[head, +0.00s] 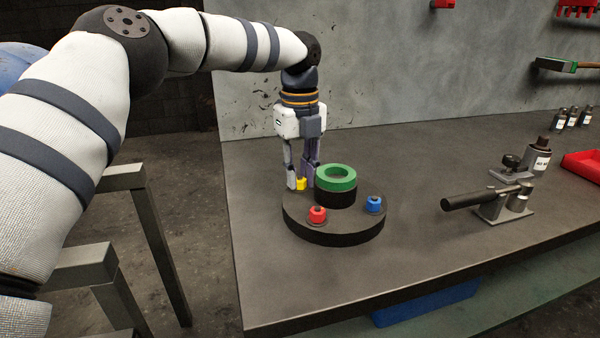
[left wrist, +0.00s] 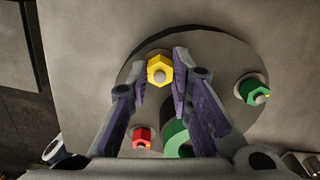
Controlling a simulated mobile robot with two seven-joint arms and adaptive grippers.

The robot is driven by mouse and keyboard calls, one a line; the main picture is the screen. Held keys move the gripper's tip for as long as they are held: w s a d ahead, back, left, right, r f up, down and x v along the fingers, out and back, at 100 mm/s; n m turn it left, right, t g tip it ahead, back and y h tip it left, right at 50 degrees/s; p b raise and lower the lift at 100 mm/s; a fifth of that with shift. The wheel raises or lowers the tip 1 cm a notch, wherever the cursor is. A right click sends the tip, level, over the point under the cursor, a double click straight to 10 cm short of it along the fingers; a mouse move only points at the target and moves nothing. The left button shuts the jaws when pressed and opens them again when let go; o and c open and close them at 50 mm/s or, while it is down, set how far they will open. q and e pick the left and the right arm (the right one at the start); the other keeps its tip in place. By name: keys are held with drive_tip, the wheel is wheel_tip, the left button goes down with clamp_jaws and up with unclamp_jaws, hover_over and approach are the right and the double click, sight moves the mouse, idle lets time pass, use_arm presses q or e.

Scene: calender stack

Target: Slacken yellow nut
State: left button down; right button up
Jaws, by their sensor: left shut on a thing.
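The yellow nut (head: 301,184) sits on the round dark base (head: 334,236), at its left side in the head view. In the left wrist view the yellow nut (left wrist: 158,66) lies between the fingertips on a grey stud. My left gripper (head: 299,181) points down from above and is shut on it. A red nut (head: 317,214) and a blue nut (head: 373,204) sit on the base. A green nut (left wrist: 252,91) shows in the left wrist view only. A green ring (head: 350,182) tops the central black cylinder, close to the gripper. My right gripper is not in view.
The base stands on a dark workbench (head: 420,240). To the right are a black-handled tool (head: 480,200) on a plate, a bottle (head: 537,157) and a red tray (head: 585,164). A grey wall panel (head: 400,70) stands behind. The bench front is clear.

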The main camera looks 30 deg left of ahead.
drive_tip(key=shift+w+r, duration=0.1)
use_arm(q)
drive_tip(key=n+p, duration=0.1)
drive_tip(key=n, duration=0.2)
drive_tip(key=shift+r, duration=0.2)
drive_tip(key=n, duration=0.3)
drive_tip(key=shift+f+n+p, duration=0.1)
drive_tip(key=shift+n+p, duration=0.2)
drive_tip(key=shift+n, duration=0.1)
drive_tip(key=n, duration=1)
drive_tip(key=shift+f+n, duration=0.1)
drive_tip(key=shift+n, duration=0.3)
drive_tip(key=n, duration=0.4)
drive_tip(key=shift+n, duration=0.3)
drive_tip(key=n, duration=1)
drive_tip(key=shift+f+n, duration=0.1)
drive_tip(key=shift+n, duration=2.5)
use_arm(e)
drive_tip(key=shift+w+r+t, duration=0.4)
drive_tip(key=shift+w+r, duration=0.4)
